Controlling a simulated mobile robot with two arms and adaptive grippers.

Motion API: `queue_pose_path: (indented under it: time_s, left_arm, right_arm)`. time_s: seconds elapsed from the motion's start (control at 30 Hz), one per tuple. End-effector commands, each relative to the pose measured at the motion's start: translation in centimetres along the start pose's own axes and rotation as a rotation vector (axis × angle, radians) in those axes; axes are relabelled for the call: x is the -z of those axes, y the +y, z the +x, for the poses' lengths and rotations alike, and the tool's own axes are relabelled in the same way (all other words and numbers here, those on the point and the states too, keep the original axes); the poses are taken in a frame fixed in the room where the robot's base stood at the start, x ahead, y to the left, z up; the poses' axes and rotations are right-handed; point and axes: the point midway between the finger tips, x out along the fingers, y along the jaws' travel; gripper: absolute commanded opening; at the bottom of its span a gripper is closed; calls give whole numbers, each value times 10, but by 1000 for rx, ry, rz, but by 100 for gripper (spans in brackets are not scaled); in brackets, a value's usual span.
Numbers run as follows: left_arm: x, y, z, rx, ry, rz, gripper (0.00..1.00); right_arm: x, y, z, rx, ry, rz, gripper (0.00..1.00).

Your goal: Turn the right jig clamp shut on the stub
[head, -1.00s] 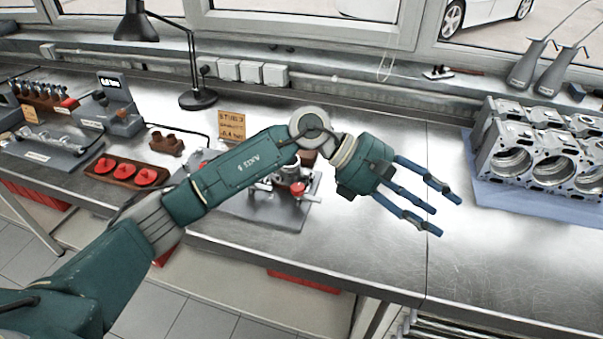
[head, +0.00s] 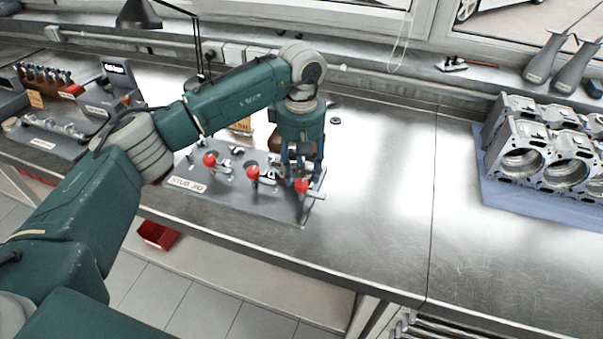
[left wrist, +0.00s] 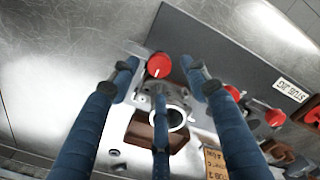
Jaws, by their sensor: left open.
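The stub jig (head: 240,196) is a grey plate on the bench with several clamps. The right jig clamp (head: 302,186) has a red knob and a metal bar sticking out past the plate's right edge. In the left wrist view its red knob (left wrist: 158,66) lies between the fingertips. My left gripper (head: 299,178) points down over this clamp, its blue fingers open around the knob; contact cannot be told. A round, ring-like metal part (left wrist: 172,118), perhaps the stub, is partly hidden behind a finger in the wrist view. My right gripper is out of view.
The middle clamp's red knob (head: 253,172) and the left one's (head: 209,160) stand close by. An engine block (head: 540,150) sits on a blue mat at the right. A black lamp (head: 138,14) stands behind. Bench between jig and block is clear.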

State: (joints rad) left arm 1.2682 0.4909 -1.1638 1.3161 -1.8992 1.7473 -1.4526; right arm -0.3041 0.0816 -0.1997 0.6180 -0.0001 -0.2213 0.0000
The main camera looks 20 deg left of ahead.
Motion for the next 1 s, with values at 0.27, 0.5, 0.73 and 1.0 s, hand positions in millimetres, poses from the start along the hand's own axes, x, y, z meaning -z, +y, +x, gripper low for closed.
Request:
queue_pose_path:
  time_s: [0.27, 0.5, 0.73, 1.0]
  left_arm:
    - [0, 0, 30, 1, 0, -1, 46]
    - [-1, 0, 34, -1, 0, 0, 46]
    - [-1, 0, 34, -1, 0, 0, 16]
    - [0, 0, 34, -1, 0, -6, 1]
  right_arm:
    - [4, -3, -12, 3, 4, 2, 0]
    - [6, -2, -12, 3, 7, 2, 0]
    - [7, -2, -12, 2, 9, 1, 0]
    - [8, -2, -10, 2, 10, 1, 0]
